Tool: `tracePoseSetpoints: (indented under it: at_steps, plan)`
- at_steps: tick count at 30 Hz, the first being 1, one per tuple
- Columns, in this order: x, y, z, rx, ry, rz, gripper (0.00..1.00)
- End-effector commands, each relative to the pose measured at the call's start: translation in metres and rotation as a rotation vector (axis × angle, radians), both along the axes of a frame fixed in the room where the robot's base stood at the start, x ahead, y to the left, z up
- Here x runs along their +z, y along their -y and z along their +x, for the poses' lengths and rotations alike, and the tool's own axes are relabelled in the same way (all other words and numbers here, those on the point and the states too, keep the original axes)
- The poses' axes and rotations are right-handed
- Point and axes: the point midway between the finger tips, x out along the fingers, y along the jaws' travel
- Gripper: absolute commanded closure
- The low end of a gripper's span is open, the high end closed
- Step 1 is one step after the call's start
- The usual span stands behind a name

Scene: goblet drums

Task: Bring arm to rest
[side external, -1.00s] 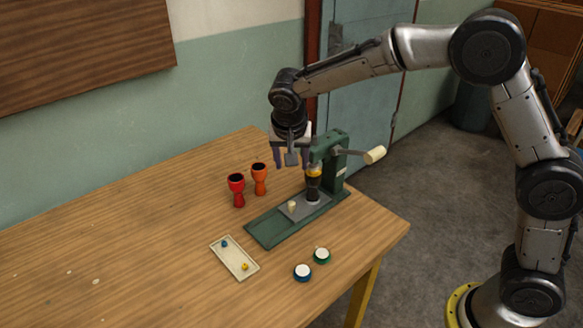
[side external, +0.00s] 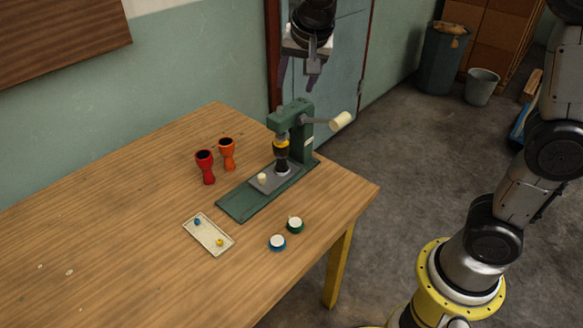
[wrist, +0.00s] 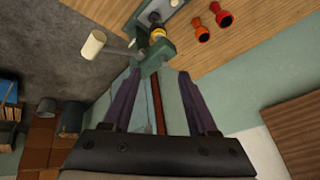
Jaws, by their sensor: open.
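My gripper (side external: 299,72) is open and empty, raised above and behind the green press (side external: 292,118) in the side view. In the wrist view its two purple fingers (wrist: 158,80) stand apart with nothing between them. The press has a cream-handled lever (side external: 340,121) pointing right. A black goblet drum with a yellow band (side external: 281,148) stands upright in the press on a grey plate. A red goblet drum (side external: 205,165) and an orange one (side external: 227,152) stand left of the press.
A blue disc (side external: 277,242) and a green disc (side external: 294,225), both white-topped, lie near the table's (side external: 120,230) front edge. Bins (side external: 443,60) stand on the floor behind.

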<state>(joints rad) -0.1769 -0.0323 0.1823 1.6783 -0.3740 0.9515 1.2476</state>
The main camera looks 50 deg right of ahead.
Motion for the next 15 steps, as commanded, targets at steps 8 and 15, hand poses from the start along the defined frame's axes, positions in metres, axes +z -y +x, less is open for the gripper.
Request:
tracePoseSetpoints:
  at_steps: [8,15]
  plan:
    - [0.032,0.029,-0.125,0.153,0.055,0.001,0.41]
    - [-0.003,0.026,-0.223,0.436,0.048,-0.065,0.41]
